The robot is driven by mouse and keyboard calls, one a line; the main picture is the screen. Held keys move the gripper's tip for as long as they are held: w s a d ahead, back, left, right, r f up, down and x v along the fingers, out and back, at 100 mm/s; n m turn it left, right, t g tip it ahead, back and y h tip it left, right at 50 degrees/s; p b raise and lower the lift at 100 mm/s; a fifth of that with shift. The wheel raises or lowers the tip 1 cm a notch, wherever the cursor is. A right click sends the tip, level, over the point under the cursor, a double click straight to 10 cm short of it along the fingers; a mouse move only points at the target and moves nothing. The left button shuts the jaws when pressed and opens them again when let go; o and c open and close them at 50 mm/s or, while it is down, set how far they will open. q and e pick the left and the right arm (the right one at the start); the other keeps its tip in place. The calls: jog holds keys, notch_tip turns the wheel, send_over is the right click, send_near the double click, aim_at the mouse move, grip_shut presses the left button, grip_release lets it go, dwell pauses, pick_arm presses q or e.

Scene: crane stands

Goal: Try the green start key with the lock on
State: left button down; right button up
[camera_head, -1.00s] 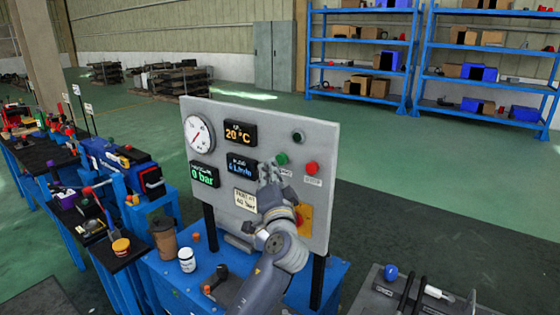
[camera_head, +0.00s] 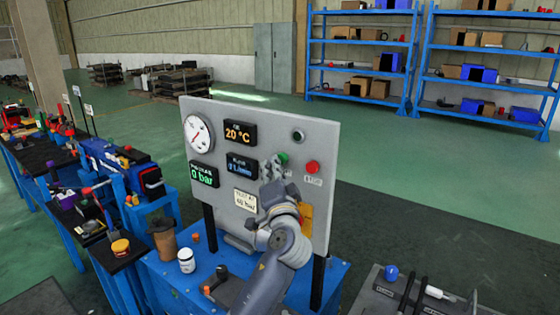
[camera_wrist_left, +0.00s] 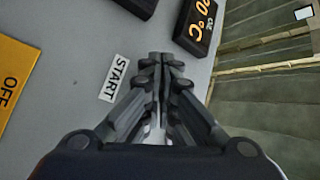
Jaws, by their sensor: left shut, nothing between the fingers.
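The green start key (camera_head: 283,158) is on the grey upright panel (camera_head: 235,115), in the head view. My left gripper (camera_head: 271,167) is shut and empty, its fingertips beside the key at its left, partly covering it; I cannot tell whether they touch. In the left wrist view the shut fingers (camera_wrist_left: 160,65) point at the panel beside the START label (camera_wrist_left: 114,78), and the green key is hidden. The yellow switch plate (camera_head: 306,219) is largely behind my arm; its OFF mark (camera_wrist_left: 12,85) shows in the left wrist view. No lock can be made out. My right gripper is out of view.
A red stop key (camera_head: 312,168) sits right of the green key, and a dark round fitting (camera_head: 298,136) above. A gauge (camera_head: 198,134) and several displays fill the left side. A brown cup (camera_head: 163,240) and white jar (camera_head: 186,260) stand below the panel.

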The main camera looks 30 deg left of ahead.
pick_arm(q)
jog(key=shift+w, duration=0.35)
dwell(0.3)
jog(key=shift+s, duration=0.95)
jog(key=s, duration=0.3)
jog(key=s+p, duration=0.1)
jog(key=s, duration=0.1)
jog(key=shift+a, duration=0.25)
dwell(0.7)
